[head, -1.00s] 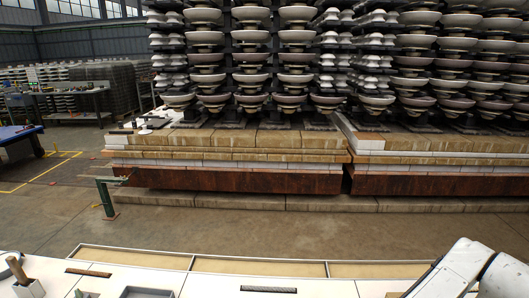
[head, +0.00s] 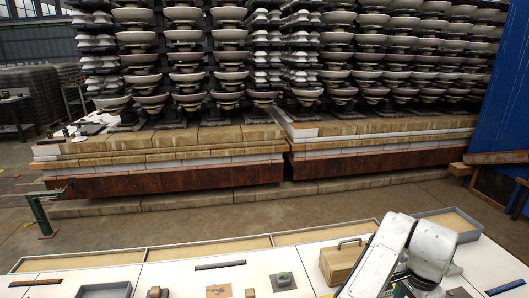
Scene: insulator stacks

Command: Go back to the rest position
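My white arm (head: 432,248) shows at the lower right of the head view, over the right part of a white worktable (head: 300,257). Its rounded links are bent, and its lower end runs out at the bottom edge. My gripper is not in view, so I cannot see whether it holds anything.
On the table are a wooden box with a handle (head: 342,262), a grey tray (head: 104,290), a small grey block (head: 283,281) and a tan square (head: 219,291). Beige-bottomed trays line its far edge. Insulator stacks (head: 230,57) stand beyond on a brick-topped base, with floor between.

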